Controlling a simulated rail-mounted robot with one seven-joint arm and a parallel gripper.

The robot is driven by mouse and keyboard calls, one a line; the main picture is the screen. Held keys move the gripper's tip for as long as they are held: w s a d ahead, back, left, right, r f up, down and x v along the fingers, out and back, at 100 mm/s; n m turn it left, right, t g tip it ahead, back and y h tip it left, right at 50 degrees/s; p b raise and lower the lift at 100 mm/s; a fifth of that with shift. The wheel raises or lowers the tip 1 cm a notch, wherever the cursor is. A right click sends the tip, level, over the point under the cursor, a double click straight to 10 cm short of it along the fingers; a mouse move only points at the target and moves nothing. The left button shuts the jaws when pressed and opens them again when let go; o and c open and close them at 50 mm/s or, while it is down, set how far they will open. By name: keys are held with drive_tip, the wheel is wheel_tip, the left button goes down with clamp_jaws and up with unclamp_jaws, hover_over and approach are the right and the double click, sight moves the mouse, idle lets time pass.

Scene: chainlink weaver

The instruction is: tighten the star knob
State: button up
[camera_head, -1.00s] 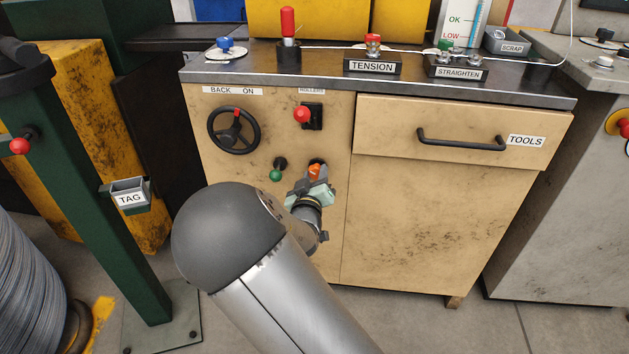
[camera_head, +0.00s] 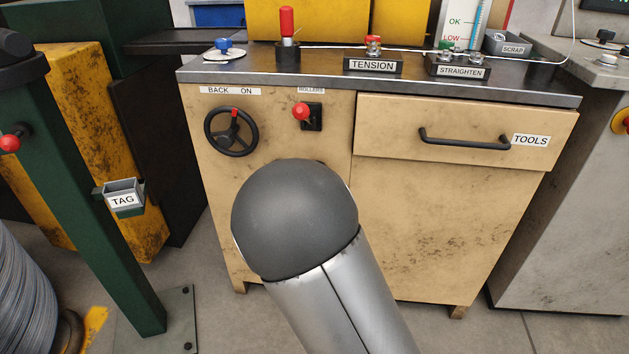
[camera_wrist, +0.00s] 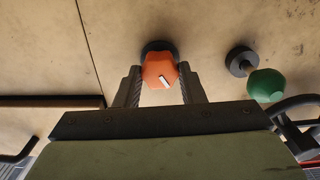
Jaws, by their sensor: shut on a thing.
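The orange star knob (camera_wrist: 158,68) sits on a dark round base on the beige cabinet front. It has a faceted edge and a short white mark on its face. In the wrist view my gripper (camera_wrist: 160,82) has one finger on each side of the knob and is shut on it. In the head view my arm's grey rounded link covers both the knob and the gripper.
A red ball lever (camera_head: 302,111) is above on the cabinet (camera_head: 440,220). The black drawer handle (camera_head: 465,142) juts out at right.

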drive_tip(key=o, duration=1)
drive_tip(key=s+p, duration=0.1)
drive_tip(key=s, duration=0.4)
drive_tip(key=s+a+p, duration=0.1)
drive_tip(key=s, duration=0.5)
drive_tip(key=s+p, duration=0.1)
drive_tip(key=s, duration=0.5)
drive_tip(key=shift+s+a+p, duration=0.2)
drive_tip(key=shift+a+p, duration=0.15)
drive_tip(key=s+d+r+g+y+p, duration=0.1)
drive_tip(key=d+r+g+y+p, duration=0.15)
drive_tip(key=r+g+p, duration=0.45)
drive_tip(key=s+d+r+g+y+p, duration=0.1)
drive_tip(key=d+r+g+y+p, duration=0.15)
drive_tip(key=r+p, duration=0.7)
drive_tip(key=s+d+r+g+h+p, duration=0.1)
drive_tip(key=s+d+r+g+p, duration=0.1)
drive_tip(key=s+d+r+p, duration=0.2)
drive_tip(key=s+d+r+g+h+p, duration=0.1)
drive_tip(key=s+d+r+g+p, duration=0.2)
drive_tip(key=s+d+r+p, duration=0.2)
drive_tip(key=s+d+r+g+h+p, duration=0.1)
drive_tip(key=s+d+r+g+p, duration=0.2)
drive_tip(key=s, duration=0.5)
drive_tip(key=shift+s+d+r+n+p, duration=0.1)
drive_tip(key=shift+d+r+n+p, duration=0.1)
drive_tip(key=shift+d+r+p, duration=0.35)
drive_tip(key=shift+s+d+r+n+p, duration=0.1)
drive_tip(key=shift+d+r+n+p, duration=0.2)
drive_tip(key=shift+r, duration=0.4)
